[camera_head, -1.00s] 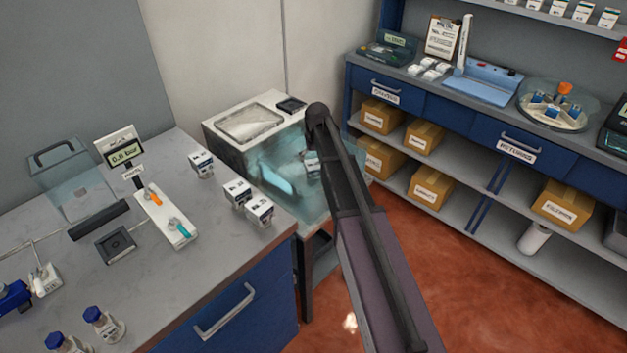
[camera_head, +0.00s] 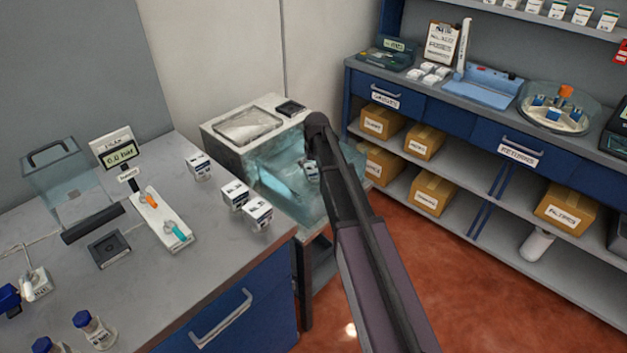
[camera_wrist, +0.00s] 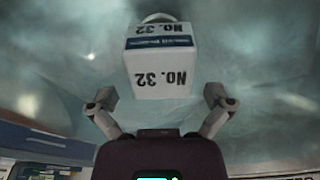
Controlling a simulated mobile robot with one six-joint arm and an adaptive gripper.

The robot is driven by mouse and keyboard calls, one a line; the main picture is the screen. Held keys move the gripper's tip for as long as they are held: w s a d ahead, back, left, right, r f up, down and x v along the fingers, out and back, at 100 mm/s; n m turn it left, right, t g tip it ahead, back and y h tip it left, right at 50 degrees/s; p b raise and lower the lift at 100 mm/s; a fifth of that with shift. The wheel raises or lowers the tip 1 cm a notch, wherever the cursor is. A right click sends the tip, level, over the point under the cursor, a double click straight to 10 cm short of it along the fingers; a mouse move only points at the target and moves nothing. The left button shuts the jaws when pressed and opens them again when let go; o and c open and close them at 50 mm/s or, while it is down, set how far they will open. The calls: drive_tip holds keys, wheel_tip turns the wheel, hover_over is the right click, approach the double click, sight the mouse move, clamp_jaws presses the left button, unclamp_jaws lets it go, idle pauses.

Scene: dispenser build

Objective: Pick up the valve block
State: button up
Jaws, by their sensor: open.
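A white block marked No. 32 (camera_wrist: 160,72), with a blue band on its upper face, stands straight ahead in the wrist view. It also shows small in the clear tank (camera_head: 268,178) in the head view (camera_head: 311,169), partly hidden by my arm. I cannot tell for sure that it is the valve block. My gripper (camera_wrist: 160,97) is open, one finger to each lower side of the block, with nothing clamped. A white plate with an orange and a teal lever (camera_head: 161,222) lies on the left bench.
Similar white blocks (camera_head: 235,195) stand on the left bench (camera_head: 200,250) near the tank. A clear box (camera_head: 62,175) and capped bottles (camera_head: 95,329) are also there. The blue shelf unit (camera_head: 440,108) with cardboard boxes stands to the right. Red floor is open between.

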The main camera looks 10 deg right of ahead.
sight(313, 172)
drive_tip(key=shift+w+a+f+b, duration=0.1)
drive_tip(key=shift+w+f+b, duration=0.1)
drive_tip(key=shift+f+b, duration=1)
drive_tip(key=shift+w+f+b, duration=0.15)
drive_tip(key=shift+f+b, duration=0.9)
drive_tip(key=shift+f, duration=0.15)
drive_tip(key=c, duration=1.1)
drive_tip(key=shift+r, duration=0.2)
drive_tip(key=shift+c, duration=0.2)
wheel_tip(313, 172, up, 10)
drive_tip(key=p, duration=1)
drive_tip(key=shift+f, duration=0.2)
drive_tip(key=shift+r, duration=0.1)
wheel_tip(313, 172, up, 10)
drive_tip(key=p, duration=1)
